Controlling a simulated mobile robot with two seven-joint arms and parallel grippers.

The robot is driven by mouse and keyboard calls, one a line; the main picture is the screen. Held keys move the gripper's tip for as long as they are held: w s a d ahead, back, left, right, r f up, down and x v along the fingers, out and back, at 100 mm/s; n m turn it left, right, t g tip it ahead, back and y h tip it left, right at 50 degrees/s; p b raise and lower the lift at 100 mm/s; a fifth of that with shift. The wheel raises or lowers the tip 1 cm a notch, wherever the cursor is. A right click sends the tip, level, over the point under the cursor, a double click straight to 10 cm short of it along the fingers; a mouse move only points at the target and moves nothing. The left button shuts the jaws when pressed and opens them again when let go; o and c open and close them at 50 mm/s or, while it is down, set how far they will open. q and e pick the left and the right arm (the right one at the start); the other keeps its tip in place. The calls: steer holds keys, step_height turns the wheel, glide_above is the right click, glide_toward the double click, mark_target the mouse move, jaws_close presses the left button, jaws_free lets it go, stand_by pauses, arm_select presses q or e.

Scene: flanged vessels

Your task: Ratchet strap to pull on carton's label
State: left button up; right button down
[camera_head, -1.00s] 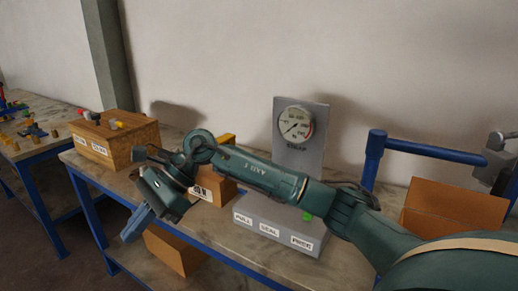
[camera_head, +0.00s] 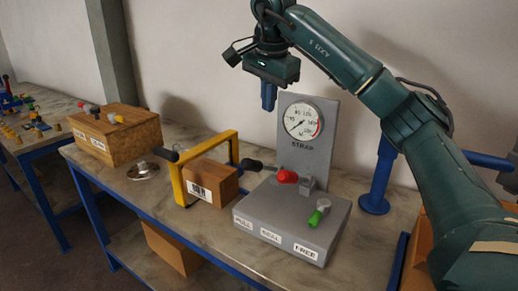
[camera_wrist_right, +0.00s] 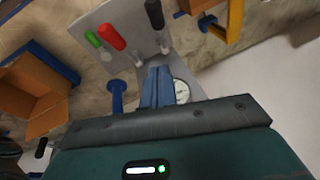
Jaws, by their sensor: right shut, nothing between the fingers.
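The grey strap station (camera_head: 300,222) stands on the bench, with plates that seem to read PULL, SEAL and FREE. It has a black-knobbed lever (camera_head: 252,165), a red knob (camera_head: 287,176) and a green knob (camera_head: 315,218). Its upright panel carries a gauge (camera_head: 303,121) marked STRAP. The brown carton (camera_head: 212,181), with a barcode label (camera_head: 199,191), sits partly inside a yellow frame (camera_head: 178,186). My right gripper (camera_head: 268,108) is shut and empty, pointing down, above and left of the gauge. Its blue fingers show in the right wrist view (camera_wrist_right: 157,88). My left gripper is not in view.
A wooden box (camera_head: 120,145) with small fittings on top stands at the bench's left. A round metal part (camera_head: 143,171) lies beside it. A blue post (camera_head: 378,180) stands right of the station. An open cardboard box (camera_wrist_right: 35,85) shows in the right wrist view.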

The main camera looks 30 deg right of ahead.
glide_above(257, 163)
steer(key=d, duration=0.3)
step_height(257, 163, down, 10)
steer(key=r, duration=0.1)
steer(key=shift+a+f, duration=0.7)
steer(key=shift+f, duration=0.3)
steer(key=shift+a+f, duration=0.65)
steer(key=shift+f, duration=0.3)
steer(key=shift+w+f, duration=0.1)
